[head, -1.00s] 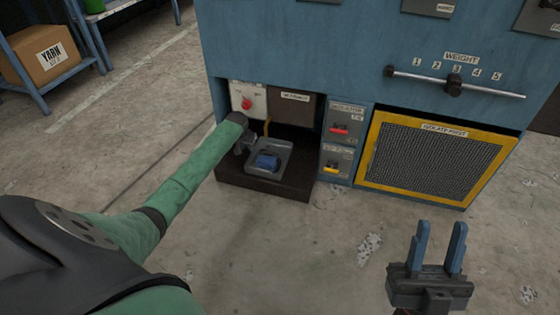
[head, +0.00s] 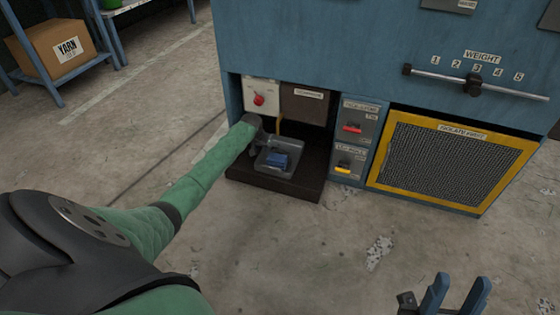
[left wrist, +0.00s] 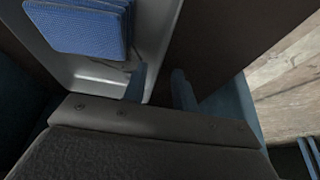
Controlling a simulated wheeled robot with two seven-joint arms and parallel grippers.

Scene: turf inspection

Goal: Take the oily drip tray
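The drip tray (head: 292,146) is a shallow grey tray on a dark ledge in the low recess of the blue machine. A blue block (head: 278,161) lies in it; in the left wrist view the block (left wrist: 82,28) looks ribbed. My left gripper (head: 264,140) is at the tray's left back side, its fingers mostly hidden in the head view. In the left wrist view my left gripper (left wrist: 160,88) has its fingers apart, with the tray's wall (left wrist: 158,45) seeming to run between them; contact cannot be told. My right gripper (head: 456,296) is open and empty, low at the right.
The dark ledge (head: 270,187) juts from the recess. A red knob (head: 259,99) sits above the tray, and isolator boxes (head: 352,127) stand right of it. A yellow-framed mesh guard (head: 450,165) is further right. The concrete floor (head: 300,250) in front is mostly clear.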

